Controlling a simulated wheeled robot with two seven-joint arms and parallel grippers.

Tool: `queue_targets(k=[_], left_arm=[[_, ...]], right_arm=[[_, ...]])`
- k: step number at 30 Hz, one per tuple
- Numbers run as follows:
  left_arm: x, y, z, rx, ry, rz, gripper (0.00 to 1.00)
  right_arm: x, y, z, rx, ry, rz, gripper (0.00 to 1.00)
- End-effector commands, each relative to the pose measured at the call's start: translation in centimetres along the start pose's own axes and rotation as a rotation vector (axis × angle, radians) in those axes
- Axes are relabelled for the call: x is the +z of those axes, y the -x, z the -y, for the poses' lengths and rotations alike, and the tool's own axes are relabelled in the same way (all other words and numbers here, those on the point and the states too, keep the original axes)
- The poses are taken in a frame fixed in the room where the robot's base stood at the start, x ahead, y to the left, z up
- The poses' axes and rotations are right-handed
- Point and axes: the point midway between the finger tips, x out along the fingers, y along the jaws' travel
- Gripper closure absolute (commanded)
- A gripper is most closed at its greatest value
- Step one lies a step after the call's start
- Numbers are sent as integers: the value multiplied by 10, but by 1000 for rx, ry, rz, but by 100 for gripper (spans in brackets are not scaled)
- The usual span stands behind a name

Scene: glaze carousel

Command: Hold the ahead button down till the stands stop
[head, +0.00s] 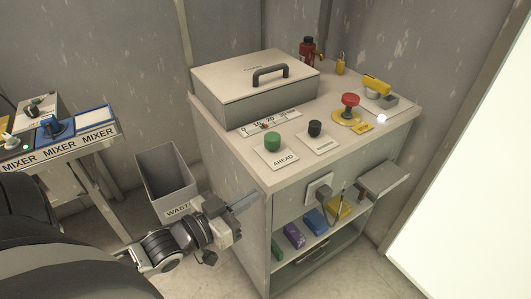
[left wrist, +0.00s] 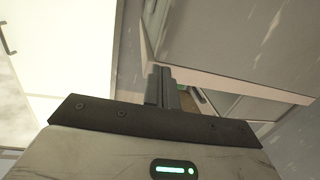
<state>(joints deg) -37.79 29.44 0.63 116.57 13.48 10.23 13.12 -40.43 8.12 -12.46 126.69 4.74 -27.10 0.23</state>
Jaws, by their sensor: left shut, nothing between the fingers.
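The green ahead button (head: 272,141) stands on a plate marked AHEAD on the cabinet top. A black button (head: 314,128) is on the plate to its right. My left gripper (head: 258,195) is shut and empty, beside the cabinet's left front edge, lower than the top and apart from the ahead button. In the left wrist view its shut fingers (left wrist: 161,88) point toward the cabinet (left wrist: 230,45). My right gripper is not in view. No stands are seen in either view.
A red mushroom button (head: 350,100) on a yellow base stands at the top's right. A lidded box (head: 255,88) with a black handle sits at the back. A grey waste bin (head: 165,183) stands left of the cabinet, and the mixer table (head: 62,140) is farther left. Colored blocks lie on the open shelf.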

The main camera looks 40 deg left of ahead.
Motion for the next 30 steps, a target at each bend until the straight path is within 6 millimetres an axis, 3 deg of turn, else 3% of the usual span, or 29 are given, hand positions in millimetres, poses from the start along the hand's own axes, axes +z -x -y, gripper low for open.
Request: queue_targets(k=[1,3,9,22,30], left_arm=[[-8,-2,18,25,-19,-84,100],[-32,-2,35,63,-24,-196,100],[-79,3,56,145,-32,-382,100],[-86,1,56,151,-30,-399,100],[-104,-38,50,152,-32,-404,100]], right_arm=[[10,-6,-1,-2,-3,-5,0],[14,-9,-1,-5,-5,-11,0],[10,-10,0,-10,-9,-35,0],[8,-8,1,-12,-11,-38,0],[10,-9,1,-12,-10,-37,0]])
